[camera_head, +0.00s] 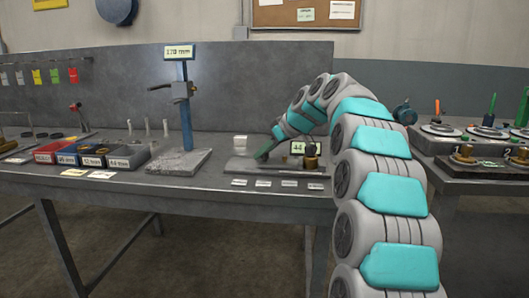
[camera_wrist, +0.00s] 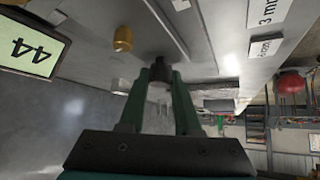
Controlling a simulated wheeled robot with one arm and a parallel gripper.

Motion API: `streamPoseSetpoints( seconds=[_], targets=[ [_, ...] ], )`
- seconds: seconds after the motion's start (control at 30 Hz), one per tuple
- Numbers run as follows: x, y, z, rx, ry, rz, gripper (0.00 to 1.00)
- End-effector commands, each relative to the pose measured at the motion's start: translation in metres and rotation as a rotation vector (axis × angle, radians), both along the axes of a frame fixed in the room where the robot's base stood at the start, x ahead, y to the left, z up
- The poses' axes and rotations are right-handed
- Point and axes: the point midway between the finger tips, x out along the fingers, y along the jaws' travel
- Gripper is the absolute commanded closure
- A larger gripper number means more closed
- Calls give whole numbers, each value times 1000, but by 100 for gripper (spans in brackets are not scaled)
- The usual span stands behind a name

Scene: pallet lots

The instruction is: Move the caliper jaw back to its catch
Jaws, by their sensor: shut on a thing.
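My gripper (camera_wrist: 160,82) has its two green fingers closed around a small dark piece (camera_wrist: 159,67), likely the caliper jaw's grip. In the head view my gripper (camera_head: 264,151) reaches down at the left part of a grey caliper fixture (camera_head: 240,168) on the bench. The fixture carries a display reading 44 (camera_head: 299,147), also in the wrist view (camera_wrist: 33,47). A brass piece (camera_head: 310,163) stands near the display; a brass knob (camera_wrist: 122,39) shows in the wrist view. The fingers hide much of the jaw, and I cannot make out the catch.
Small labels (camera_head: 263,183) lie along the front of the bench. To the left are a blue post stand (camera_head: 186,120) on a stone base and red, blue and dark bins (camera_head: 89,156). Another bench with round dials (camera_head: 440,130) stands at the right.

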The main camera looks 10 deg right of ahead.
Motion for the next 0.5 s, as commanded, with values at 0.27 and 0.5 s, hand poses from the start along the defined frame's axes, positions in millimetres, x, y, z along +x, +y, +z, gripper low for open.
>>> streamPoseSetpoints(
  seconds=[0.27, 0.5],
  targets=[
    [0, 1, 0, -1, 1, 0, 100],
    [12, 38, -2, -1, -1, 4, 100]
  ],
)
